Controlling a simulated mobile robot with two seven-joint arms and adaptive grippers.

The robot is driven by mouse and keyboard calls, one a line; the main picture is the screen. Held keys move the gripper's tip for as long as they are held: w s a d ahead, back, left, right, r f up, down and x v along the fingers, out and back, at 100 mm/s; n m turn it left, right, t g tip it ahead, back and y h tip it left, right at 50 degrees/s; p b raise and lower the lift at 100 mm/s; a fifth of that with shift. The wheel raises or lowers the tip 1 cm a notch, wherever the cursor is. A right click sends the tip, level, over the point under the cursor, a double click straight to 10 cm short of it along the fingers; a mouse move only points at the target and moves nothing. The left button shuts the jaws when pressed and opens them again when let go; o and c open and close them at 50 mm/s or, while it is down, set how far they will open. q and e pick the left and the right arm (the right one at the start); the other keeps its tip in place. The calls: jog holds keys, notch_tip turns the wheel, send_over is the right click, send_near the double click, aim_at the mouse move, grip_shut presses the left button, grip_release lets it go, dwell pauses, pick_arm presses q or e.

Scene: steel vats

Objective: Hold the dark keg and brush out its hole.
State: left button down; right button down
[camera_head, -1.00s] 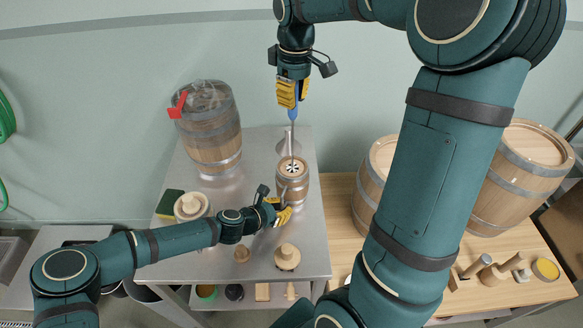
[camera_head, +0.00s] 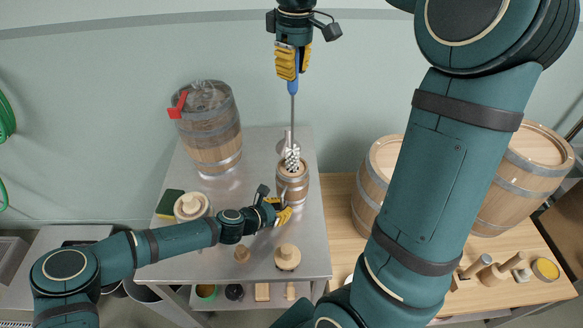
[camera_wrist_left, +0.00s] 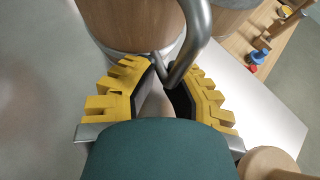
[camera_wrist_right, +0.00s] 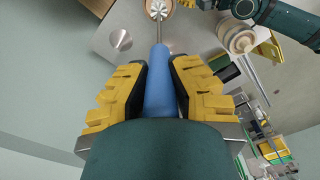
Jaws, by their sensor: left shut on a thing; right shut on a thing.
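The small brown wooden keg (camera_head: 291,188) with pale metal hoops stands upright on the steel table. My left gripper (camera_head: 283,213) is shut at the keg's near side. In the left wrist view, a bent metal handle (camera_wrist_left: 190,50) by the keg (camera_wrist_left: 135,25) passes between its fingers. My right gripper (camera_head: 292,64), above the keg, is shut on the blue handle (camera_wrist_right: 158,85) of a brush. The brush's steel shaft (camera_head: 292,110) points down. Its black-and-white bristle head (camera_head: 292,158) shows at the keg's top; I cannot tell whether its tip is inside the hole.
A large barrel with a red tap (camera_head: 210,135) stands back left on the steel table (camera_head: 200,262). Large barrels (camera_head: 375,185) stand on the wooden bench to the right.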

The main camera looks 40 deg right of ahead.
jog(key=shift+r, duration=2.7)
pick_arm(q)
jog(key=c, duration=0.9)
grip_release()
jog(key=shift+c, duration=0.2)
jog(key=v, duration=1.2)
jog(key=shift+s, duration=0.15)
